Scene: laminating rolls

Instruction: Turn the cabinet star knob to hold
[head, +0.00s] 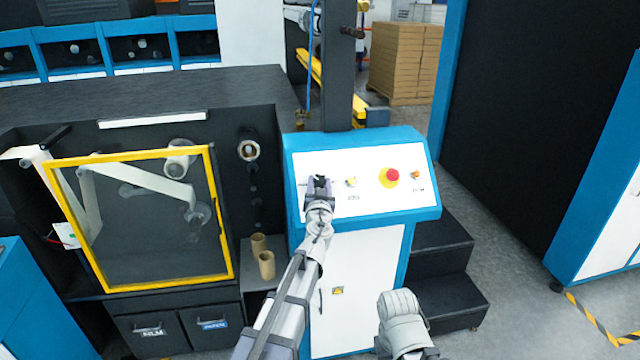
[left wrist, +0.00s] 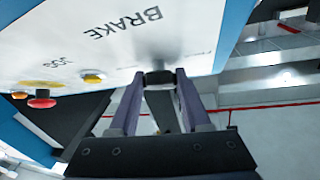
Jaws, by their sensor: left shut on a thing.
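The cabinet (head: 425,205) is blue with a white sloped control panel (head: 340,203). My left gripper (head: 319,182) is at the left part of that panel and covers the knob in the head view. In the left wrist view, the fingers of my left gripper (left wrist: 158,80) are shut on a dark star knob (left wrist: 160,77) near the BRAKE lettering. The knob's pointer and setting are hidden or too small to read.
Right of the knob are a yellow button (head: 351,182), a red mushroom button (head: 391,176) and another small button (head: 415,175). A machine with a yellow-framed window (head: 217,215) and two cardboard cores (head: 267,265) stand left. Black steps (head: 445,290) are right of the cabinet.

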